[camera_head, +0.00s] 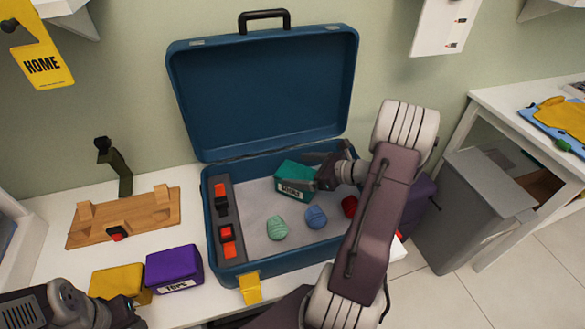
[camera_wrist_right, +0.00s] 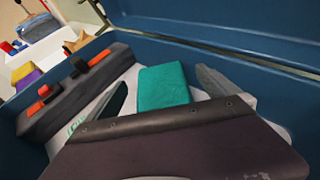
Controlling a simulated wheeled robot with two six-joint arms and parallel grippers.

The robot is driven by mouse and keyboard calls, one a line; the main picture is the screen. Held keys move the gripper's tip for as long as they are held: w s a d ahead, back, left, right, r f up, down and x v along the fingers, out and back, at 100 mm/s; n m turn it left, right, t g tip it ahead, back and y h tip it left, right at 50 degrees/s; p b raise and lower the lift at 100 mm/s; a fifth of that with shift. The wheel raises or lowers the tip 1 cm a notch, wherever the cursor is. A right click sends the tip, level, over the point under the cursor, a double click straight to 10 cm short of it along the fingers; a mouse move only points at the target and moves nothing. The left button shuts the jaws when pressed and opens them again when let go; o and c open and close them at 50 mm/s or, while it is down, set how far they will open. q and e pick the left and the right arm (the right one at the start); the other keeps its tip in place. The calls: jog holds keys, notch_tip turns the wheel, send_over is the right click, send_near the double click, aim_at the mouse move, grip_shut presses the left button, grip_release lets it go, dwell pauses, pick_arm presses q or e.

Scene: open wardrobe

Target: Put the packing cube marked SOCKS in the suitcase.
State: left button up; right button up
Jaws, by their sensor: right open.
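The teal packing cube (camera_head: 296,180), with a white label I take to read SOCKS, is inside the open blue suitcase (camera_head: 262,270), towards the back of its base. My right gripper (camera_head: 322,172) reaches into the suitcase at the cube's right side. In the right wrist view the teal cube (camera_wrist_right: 163,86) shows between the two spread fingers of my open right gripper (camera_wrist_right: 165,95), with gaps on both sides. The gripper body hides the cube's near part there. My left gripper (camera_head: 125,312) is at the lower left by the yellow cube; its fingers are unclear.
Green (camera_head: 277,228) and blue (camera_head: 316,217) balls and a red one (camera_head: 349,206) lie in the suitcase. A dark strip with red pieces (camera_head: 228,235) lines its left side. A purple TOPS cube (camera_head: 174,268), yellow cube (camera_head: 118,284) and wooden board (camera_head: 125,218) stand left.

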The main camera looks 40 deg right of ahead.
jog(key=p+v, duration=0.1)
jog(key=v, duration=0.8)
